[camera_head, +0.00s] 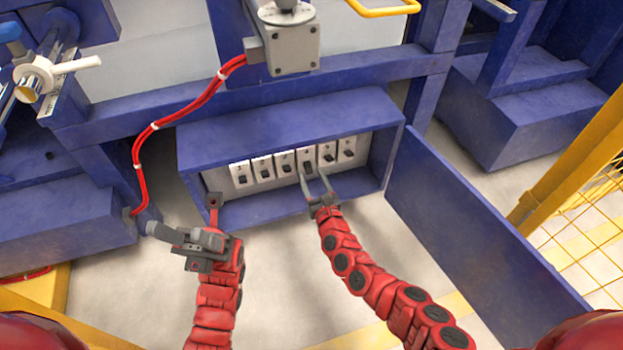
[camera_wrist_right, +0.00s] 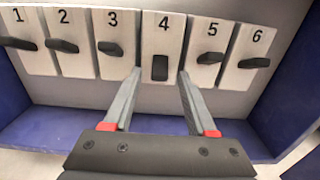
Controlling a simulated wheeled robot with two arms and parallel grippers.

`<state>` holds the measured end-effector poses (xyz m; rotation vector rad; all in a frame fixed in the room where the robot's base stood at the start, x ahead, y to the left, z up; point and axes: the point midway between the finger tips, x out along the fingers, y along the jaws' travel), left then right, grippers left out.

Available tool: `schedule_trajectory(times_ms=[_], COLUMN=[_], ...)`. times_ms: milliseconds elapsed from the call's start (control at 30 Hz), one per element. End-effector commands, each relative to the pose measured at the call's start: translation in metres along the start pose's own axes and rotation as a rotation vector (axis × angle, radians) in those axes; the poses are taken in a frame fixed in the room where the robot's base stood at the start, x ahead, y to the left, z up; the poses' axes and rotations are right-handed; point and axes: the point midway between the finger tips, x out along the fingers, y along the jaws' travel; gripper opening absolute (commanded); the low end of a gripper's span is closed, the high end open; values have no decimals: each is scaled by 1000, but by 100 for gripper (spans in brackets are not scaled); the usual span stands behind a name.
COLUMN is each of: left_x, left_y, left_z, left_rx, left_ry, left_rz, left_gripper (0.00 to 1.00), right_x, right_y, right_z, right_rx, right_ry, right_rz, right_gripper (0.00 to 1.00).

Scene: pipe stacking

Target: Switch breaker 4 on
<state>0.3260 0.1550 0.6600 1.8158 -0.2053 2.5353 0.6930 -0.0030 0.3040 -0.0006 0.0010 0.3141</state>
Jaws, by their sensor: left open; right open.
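Breaker 4 (camera_wrist_right: 162,32) is a white plate in a row of numbered breakers, with a short dark lever (camera_wrist_right: 160,67) low on it. In the right wrist view this lever stands upright, while its neighbours' levers look more sideways. Breaker 4 also shows in the head view (camera_head: 307,152). My right gripper (camera_wrist_right: 159,72) is open, with one finger on each side of the lever and nothing between them that I can see being gripped; it also shows in the head view (camera_head: 314,175). My left gripper (camera_head: 178,238) is open and empty, left of the box front.
The breakers sit inside a blue box (camera_head: 280,112) whose door (camera_head: 470,230) hangs open at the right. Breaker 3 (camera_wrist_right: 110,30) and breaker 5 (camera_wrist_right: 209,40) flank breaker 4 closely. A red cable (camera_head: 143,150) runs down at the left. A yellow fence stands at the far right.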

Motion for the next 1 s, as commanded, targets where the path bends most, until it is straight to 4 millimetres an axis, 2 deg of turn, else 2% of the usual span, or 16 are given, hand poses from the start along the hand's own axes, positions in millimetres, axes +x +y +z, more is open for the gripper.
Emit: schedule_trajectory(times_ms=[133, 433, 700, 767, 1000], left_x=[10, 12, 12, 12, 11], left_y=[-4, -5, -4, -4, -4], left_z=[-5, -6, -5, -5, -5], left_rx=[-2, -2, -2, -2, -2], left_ry=[57, 64, 63, 63, 59], left_rz=[-24, -30, -29, -29, -27], left_gripper=[50, 50, 50, 50, 50], right_x=[3, 4, 4, 4, 4], right_y=[0, 0, 0, 0, 0], right_z=[0, 0, 0, 0, 0], right_rx=[0, 0, 0, 0, 1], right_ry=[0, 0, -1, -1, 0], right_rz=[-1, 0, 0, 0, 0], right_gripper=[57, 57, 9, 0, 0])
